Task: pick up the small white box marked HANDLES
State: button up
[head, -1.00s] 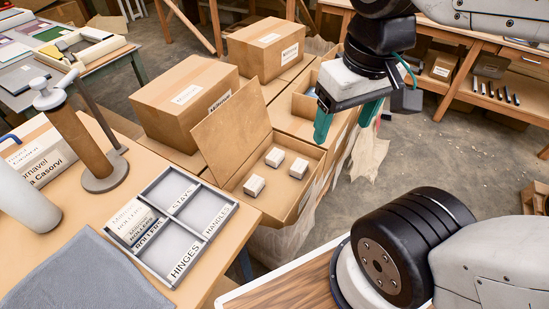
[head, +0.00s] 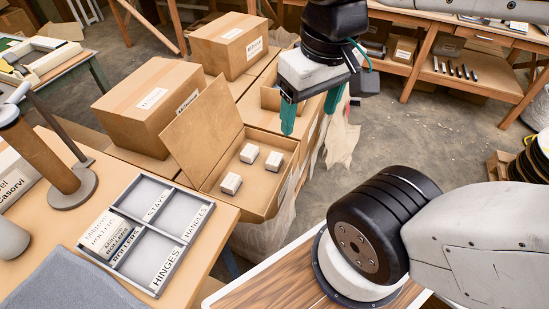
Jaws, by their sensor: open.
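Three small white boxes lie apart in an open cardboard carton: an upper one (head: 249,153), a right one (head: 274,164) and a lower-left one (head: 231,184). Their markings are too small to read, so I cannot tell which is HANDLES. My gripper (head: 311,108) has two teal fingers, spread apart with nothing between them. It hangs above the carton's right side, up and to the right of the boxes, not touching them.
The open carton (head: 250,206) has a raised flap at its left. Closed cartons (head: 148,105) stand behind it. A grey divided tray (head: 148,264) with STAYS, HANDLES and HINGES labels lies on the table at left.

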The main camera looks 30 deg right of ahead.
aim_at(250, 152)
jog(key=k, duration=1.15)
jog(key=z, duration=0.5)
jog(key=i, duration=0.5)
jog(key=z, duration=0.7)
jog(key=i, duration=1.2)
jog(key=u, duration=1.1)
jog(key=i, duration=0.4)
jog(key=u, duration=0.45)
